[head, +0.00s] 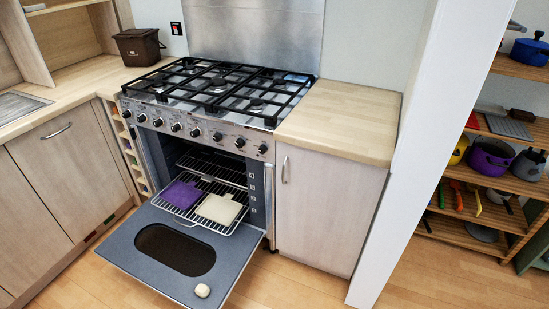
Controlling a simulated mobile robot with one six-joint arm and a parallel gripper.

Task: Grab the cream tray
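The cream tray (219,209) lies flat on the pulled-out wire rack (214,225) of the open oven, on the right half. A purple tray (180,195) lies on the same rack just to its left. The oven door (130,255) is folded down in front, below the rack. My gripper is not in view.
A small cream-coloured object (203,290) rests at the front of the door. A second rack (215,168) sits higher inside the oven. A cabinet (330,205) stands right of the oven, then a white partition (410,150). The floor (300,290) at the front right is clear.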

